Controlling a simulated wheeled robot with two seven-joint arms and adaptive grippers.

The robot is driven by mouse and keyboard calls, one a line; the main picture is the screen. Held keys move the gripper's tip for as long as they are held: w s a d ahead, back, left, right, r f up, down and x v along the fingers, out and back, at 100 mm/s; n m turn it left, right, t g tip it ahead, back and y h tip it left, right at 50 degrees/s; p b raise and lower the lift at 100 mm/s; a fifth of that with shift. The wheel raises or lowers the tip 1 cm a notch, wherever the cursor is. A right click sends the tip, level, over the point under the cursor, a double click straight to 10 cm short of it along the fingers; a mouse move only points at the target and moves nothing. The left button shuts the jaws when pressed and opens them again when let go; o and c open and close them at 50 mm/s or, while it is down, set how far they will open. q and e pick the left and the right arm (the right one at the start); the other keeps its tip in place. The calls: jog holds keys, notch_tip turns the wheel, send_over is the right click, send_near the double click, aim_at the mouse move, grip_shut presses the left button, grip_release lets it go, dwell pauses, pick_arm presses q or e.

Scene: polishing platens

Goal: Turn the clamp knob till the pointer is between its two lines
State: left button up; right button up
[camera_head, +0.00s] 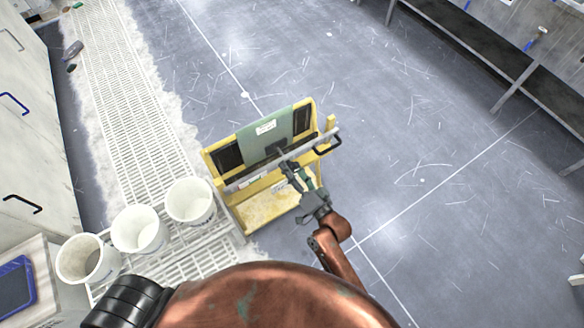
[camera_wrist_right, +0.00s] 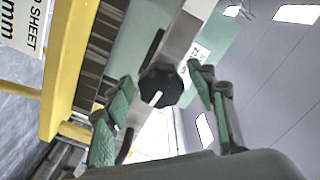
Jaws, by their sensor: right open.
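The clamp knob (camera_wrist_right: 160,86) is a black lobed knob with a white pointer line, on a pale metal bar (camera_wrist_right: 180,40) in the right wrist view. The pointer points down and slightly left in that view. I cannot make out the two lines. My right gripper (camera_wrist_right: 162,98) is open, with its green-padded fingers on either side of the knob and gaps to it. In the head view my right gripper (camera_head: 296,176) is at the front of the yellow stand (camera_head: 262,205), and it hides the knob there. My left gripper is not in view.
A green sheet (camera_head: 270,130) with a white label hangs over the stand's back. A black handle (camera_head: 327,146) sticks out at the bar's right end. White buckets (camera_head: 190,200) stand left of the stand by a floor grating (camera_head: 125,90). The floor to the right is clear.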

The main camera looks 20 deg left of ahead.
jog(key=v, duration=1.2)
